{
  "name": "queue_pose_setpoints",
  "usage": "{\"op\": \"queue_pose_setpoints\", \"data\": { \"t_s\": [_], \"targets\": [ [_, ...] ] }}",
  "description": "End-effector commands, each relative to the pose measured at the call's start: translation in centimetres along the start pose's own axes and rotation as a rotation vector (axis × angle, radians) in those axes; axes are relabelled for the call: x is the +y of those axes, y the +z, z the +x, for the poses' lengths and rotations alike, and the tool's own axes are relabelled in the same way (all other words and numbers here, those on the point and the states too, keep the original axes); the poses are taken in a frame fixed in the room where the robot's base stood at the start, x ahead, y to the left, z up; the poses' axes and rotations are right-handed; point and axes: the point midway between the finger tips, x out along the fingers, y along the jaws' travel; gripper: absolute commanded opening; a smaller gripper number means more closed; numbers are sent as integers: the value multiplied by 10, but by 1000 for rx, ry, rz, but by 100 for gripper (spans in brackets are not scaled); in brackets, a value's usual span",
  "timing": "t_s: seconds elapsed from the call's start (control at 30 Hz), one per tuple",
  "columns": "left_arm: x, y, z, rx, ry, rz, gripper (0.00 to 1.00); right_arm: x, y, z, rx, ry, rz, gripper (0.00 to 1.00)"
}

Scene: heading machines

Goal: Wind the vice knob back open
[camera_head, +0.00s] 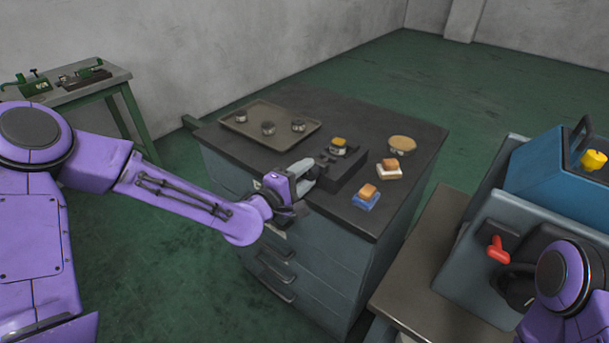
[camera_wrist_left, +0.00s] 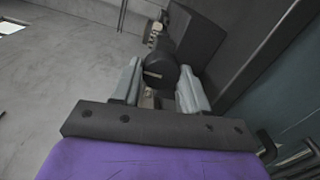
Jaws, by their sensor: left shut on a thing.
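The dark vice (camera_head: 345,165) stands on the top of the grey drawer cabinet (camera_head: 408,133), near its front edge. A small part (camera_head: 338,147) with a yellow top sits at the vice. My left gripper (camera_head: 304,180) is at the vice's near left end. In the left wrist view the round black vice knob (camera_wrist_left: 160,70) lies between the two grey fingers of my left gripper (camera_wrist_left: 158,88), which is shut on it. The knob is hidden by the fingers in the head view. My right arm shows at the lower right, but its gripper is out of sight.
A brown tray (camera_head: 245,128) with three small round parts is at the cabinet's back left. A round tan-topped item (camera_head: 402,143), an orange-and-white block (camera_head: 388,168) and an orange-and-blue block (camera_head: 367,196) are right of the vice. A machine with a red handle (camera_head: 498,249) stands at right.

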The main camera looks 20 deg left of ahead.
Motion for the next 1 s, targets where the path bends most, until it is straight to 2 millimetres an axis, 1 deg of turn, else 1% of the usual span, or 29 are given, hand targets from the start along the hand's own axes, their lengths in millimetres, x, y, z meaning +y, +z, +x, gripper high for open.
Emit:
{"op": "queue_pose_setpoints", "data": {
  "t_s": [0.33,0.37,0.4,0.43,0.67,0.77,0.87,1.0],
  "targets": [
    [-2,1,-1,-1,-4,-3,14,0,0,0,0,0,0,88],
    [-2,1,0,-1,-4,-3,54,0,0,0,0,0,0,88],
    [-2,1,0,-1,-4,-3,67,0,0,0,0,0,0,88],
    [-1,0,0,-1,-3,-3,69,0,0,0,0,0,0,88],
    [-1,0,0,0,-1,-2,69,0,0,0,0,0,0,88],
    [0,0,-6,0,0,-3,69,0,0,1,0,0,0,88],
    [-1,-1,-22,1,1,-5,69,0,2,4,0,0,0,88],
    [0,1,-57,0,3,-9,69,-1,3,8,0,0,0,88]
  ]
}}
